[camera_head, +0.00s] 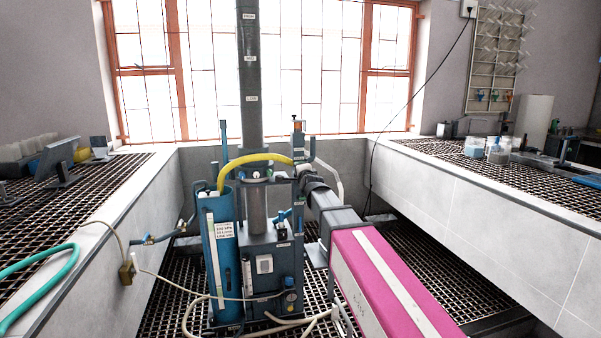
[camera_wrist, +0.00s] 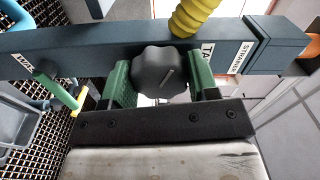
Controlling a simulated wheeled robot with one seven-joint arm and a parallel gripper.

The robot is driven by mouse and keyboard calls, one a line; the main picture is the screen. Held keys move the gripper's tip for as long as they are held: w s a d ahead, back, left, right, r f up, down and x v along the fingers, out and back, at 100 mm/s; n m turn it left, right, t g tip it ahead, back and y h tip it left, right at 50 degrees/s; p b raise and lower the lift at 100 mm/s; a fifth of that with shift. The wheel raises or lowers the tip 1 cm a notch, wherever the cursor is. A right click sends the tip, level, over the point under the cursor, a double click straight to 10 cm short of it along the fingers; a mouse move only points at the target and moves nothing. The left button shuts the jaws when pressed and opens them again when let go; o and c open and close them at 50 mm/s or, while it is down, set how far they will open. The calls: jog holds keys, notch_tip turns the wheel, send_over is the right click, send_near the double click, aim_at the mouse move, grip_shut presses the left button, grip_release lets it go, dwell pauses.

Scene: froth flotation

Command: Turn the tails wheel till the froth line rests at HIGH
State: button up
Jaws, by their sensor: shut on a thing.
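The tails wheel (camera_wrist: 158,66) is a dark, lobed hand knob below a dark blue-grey bar (camera_wrist: 85,40) in the wrist view. A label starting "TA" is partly hidden beside it. My gripper (camera_wrist: 162,80) has its green fingers on both sides of the wheel and is shut on it. In the head view the tall dark column (camera_head: 250,75) carries three small pale labels, one above another, too small to read surely. I cannot make out a froth line on it. In that view my arm covers the wheel.
A yellow hose (camera_head: 250,160) arches over the rig, beside a blue cylinder (camera_head: 219,262) with a white label. Pale hoses lie on the floor grating in front. Tiled benches (camera_head: 490,215) stand on both sides. In the wrist view a yellow corrugated hose (camera_wrist: 196,17) comes close to the wheel.

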jog(key=shift+a+r, duration=0.1)
jog(key=o, duration=0.9)
jog(key=shift+s, duration=0.1)
jog(key=v, duration=1)
jog(key=shift+s+r, duration=0.1)
jog(key=shift+s, duration=0.25)
